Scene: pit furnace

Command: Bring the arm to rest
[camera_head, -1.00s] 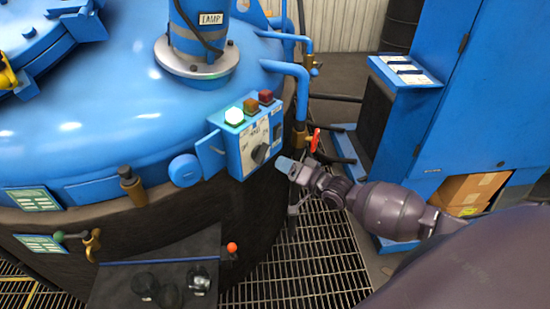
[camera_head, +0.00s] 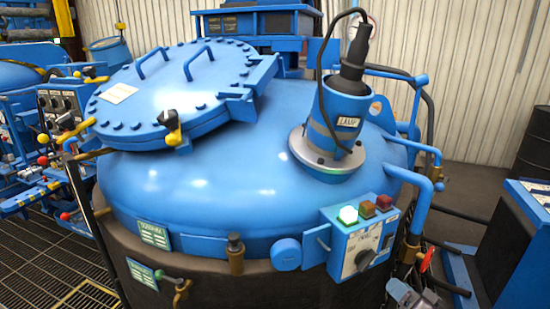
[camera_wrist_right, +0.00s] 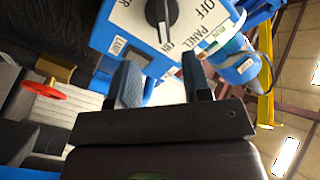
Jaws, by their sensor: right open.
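My right gripper (camera_head: 398,288) shows at the bottom edge of the head view, just below and right of the blue control box (camera_head: 358,240). In the right wrist view its two fingers (camera_wrist_right: 162,84) stand apart with nothing between them. The box's white panel face (camera_wrist_right: 185,22) is just beyond the fingertips; I cannot tell the exact gap. A black rotary knob (camera_wrist_right: 159,20) sits on that face, among OFF and PANEL lettering. The green light (camera_head: 348,214) on the box is bright, beside an amber and a red one. My left gripper is not in view.
The blue furnace lid (camera_head: 250,195) fills the middle, with a round hatch (camera_head: 175,88) and a lamp fitting (camera_head: 340,110). Blue pipes (camera_head: 420,150) and a red valve handle (camera_head: 427,260) stand close to my right arm. A blue cabinet (camera_head: 520,240) is at right.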

